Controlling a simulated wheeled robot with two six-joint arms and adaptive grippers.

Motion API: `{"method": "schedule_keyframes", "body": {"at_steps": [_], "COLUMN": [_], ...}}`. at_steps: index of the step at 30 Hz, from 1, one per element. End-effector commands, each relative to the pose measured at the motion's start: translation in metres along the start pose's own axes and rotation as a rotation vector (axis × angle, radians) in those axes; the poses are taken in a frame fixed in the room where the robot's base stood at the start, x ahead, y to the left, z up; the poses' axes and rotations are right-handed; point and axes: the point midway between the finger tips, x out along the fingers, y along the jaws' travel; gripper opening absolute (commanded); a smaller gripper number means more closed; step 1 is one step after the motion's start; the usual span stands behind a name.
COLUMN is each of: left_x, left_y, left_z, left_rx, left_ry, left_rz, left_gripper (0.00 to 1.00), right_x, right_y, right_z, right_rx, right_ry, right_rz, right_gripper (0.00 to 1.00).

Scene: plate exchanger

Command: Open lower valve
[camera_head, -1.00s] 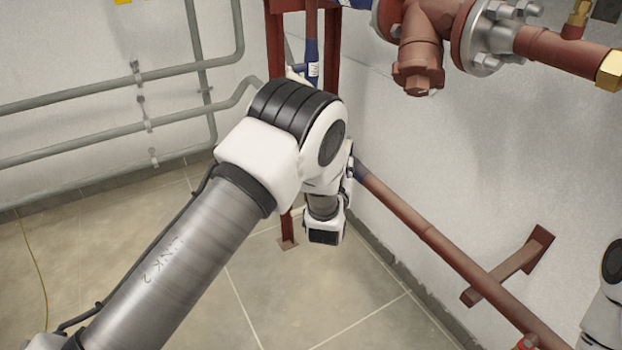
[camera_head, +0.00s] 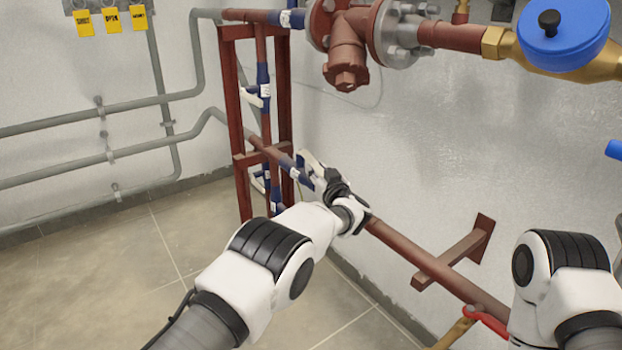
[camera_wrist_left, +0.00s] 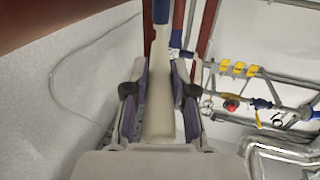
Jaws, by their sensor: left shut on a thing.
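The lower valve is a blue fitting (camera_head: 298,178) with a pale lever on the lower red-brown pipe, beside the red frame. My left gripper (camera_head: 318,172) is at this valve, partly hidden by its own wrist. In the left wrist view my left gripper (camera_wrist_left: 160,92) has a finger on each side of the pale lever (camera_wrist_left: 160,115) and is shut on it. The lever runs lengthwise between the fingers, and its far end meets a blue part (camera_wrist_left: 161,12). My right arm shows at the lower right in the head view, but its gripper is out of sight.
The lower pipe (camera_head: 410,253) runs along the wall with a bracket (camera_head: 455,258). A red lever (camera_head: 487,320) is close to my right arm. A flanged pipe (camera_head: 382,30) and blue round cap (camera_head: 563,35) are above. The left floor is clear.

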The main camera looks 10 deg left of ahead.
Motion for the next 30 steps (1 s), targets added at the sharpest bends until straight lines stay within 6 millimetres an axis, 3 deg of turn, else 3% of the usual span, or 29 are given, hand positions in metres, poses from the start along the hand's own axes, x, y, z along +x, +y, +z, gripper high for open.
{"method": "schedule_keyframes", "body": {"at_steps": [19,20,21,30], "left_x": [0.0042,0.0043,0.0042,0.0038], "left_y": [0.0051,0.0051,0.0051,0.0052], "left_z": [-0.0033,-0.0033,-0.0031,-0.0027], "left_rx": [-0.001,-0.001,-0.001,-0.001], "left_ry": [0.004,0.004,0.004,0.003], "left_rz": [-0.02,-0.02,-0.02,-0.02], "left_gripper": [0.0,0.36,0.5,0.51], "right_x": [0.0039,0.0039,0.0039,0.0039], "right_y": [0.0,0.0,0.0,0.0], "right_z": [-0.0001,-0.0001,-0.0001,0.0], "right_rx": [0.0,0.0,0.0,0.0], "right_ry": [0.0,0.0,0.0,0.0], "right_rz": [0.0,0.0,0.0,0.0], "right_gripper": [0.4,0.4,0.4,0.4]}}
